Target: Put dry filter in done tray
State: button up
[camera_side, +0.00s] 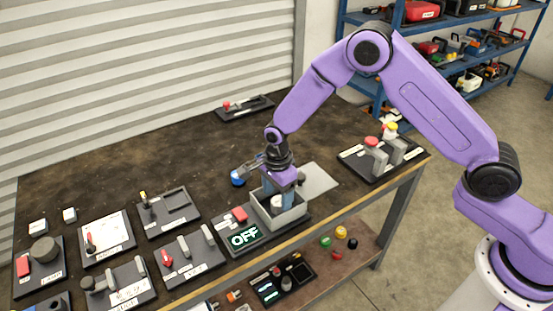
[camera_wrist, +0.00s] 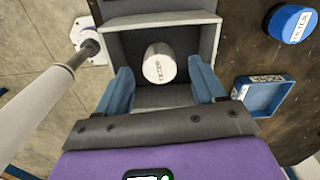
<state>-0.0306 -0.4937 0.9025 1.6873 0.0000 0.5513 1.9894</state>
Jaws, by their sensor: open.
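A white round filter (camera_wrist: 160,66) with a printed label sits inside an open grey box (camera_wrist: 192,38). In the side view the grey box (camera_side: 292,216) stands near the table's front edge, with the filter's pale top (camera_side: 277,201) partly hidden by my gripper. My gripper (camera_wrist: 163,84) is open, its two blue fingers on either side of the filter with a gap to each. In the side view my gripper (camera_side: 279,187) points down into the box. A small blue tray (camera_wrist: 284,98) with a label too small to read lies to the right in the wrist view.
A round blue cap labelled FILTER (camera_wrist: 290,22) is near the tray. Left of the box, a black panel has a red button (camera_side: 240,214) and a display reading OFF (camera_side: 245,236). A pale plate (camera_side: 320,179) lies to the right. The back of the table is mostly clear.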

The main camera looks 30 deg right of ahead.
aim_at(276, 202)
notch_tip(276, 202, up, 14)
jog(key=shift+a, duration=0.15)
jog(key=shift+s, duration=0.1)
jog(key=s+d+r+n, duration=0.2)
jog(key=s+d+n, duration=0.1)
jog(key=s+n, duration=0.4)
jog(key=s+d+r+n, duration=0.2)
jog(key=s+d+n, duration=0.1)
jog(key=s+n, duration=0.4)
jog(key=s+d+r+n, duration=0.3)
jog(key=s+n, duration=0.4)
jog(key=s, duration=0.3)
jog(key=shift+d+n, duration=0.3)
jog(key=shift+d, duration=0.15)
jog(key=s+d+n, duration=0.4)
jog(key=s+n, duration=0.1)
jog(key=s+d+n, duration=0.2)
jog(key=s, duration=0.1)
jog(key=shift+s+f+n, duration=0.15)
jog(key=shift+f+n, duration=0.15)
jog(key=shift+n, duration=0.1)
jog(key=shift+c, duration=1.2)
